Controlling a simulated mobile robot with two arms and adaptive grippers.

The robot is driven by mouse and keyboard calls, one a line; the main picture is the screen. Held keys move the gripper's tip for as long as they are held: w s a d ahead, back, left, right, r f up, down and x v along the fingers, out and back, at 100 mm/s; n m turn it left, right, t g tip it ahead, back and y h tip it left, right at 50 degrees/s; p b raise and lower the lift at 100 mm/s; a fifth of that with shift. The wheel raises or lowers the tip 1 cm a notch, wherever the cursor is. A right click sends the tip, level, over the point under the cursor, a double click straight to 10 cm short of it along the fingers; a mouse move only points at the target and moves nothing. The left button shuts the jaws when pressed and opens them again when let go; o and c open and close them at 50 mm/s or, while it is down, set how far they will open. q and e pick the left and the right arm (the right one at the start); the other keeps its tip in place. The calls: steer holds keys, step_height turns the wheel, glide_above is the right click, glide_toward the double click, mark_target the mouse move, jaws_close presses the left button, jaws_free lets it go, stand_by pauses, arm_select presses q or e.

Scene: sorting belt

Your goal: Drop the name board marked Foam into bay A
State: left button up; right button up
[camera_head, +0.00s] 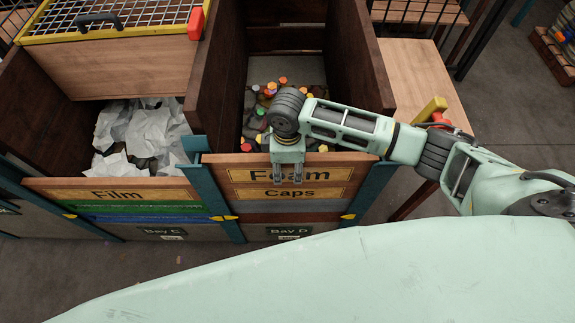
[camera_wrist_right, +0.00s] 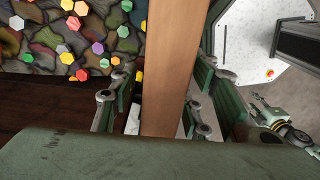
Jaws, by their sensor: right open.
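The wooden name board marked Foam (camera_head: 236,175) stands at the front of Bay D, directly above the board marked Caps (camera_head: 238,193). My right gripper (camera_head: 288,180) is over the Foam board, its fingers in front of the lettering. In the right wrist view, the wooden board edge (camera_wrist_right: 168,60) runs between the parted fingers of my right gripper (camera_wrist_right: 160,100). The jaws are open, with a finger on each side; I cannot tell whether either touches. No label for bay A is in view. My left gripper is not in view.
Bay D holds colourful caps (camera_head: 262,105) behind the boards. To its left, Bay C holds crumpled white sheets (camera_head: 140,130) behind the Film board (camera_head: 115,195). Dark bay walls (camera_head: 215,75) and blue posts (camera_head: 372,195) flank the boards. A yellow-rimmed mesh-topped box (camera_head: 110,60) stands upper left.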

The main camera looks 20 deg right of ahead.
jaws_close()
stand_by(0.4)
steer(key=c, duration=0.7)
jaws_free()
jaws_close()
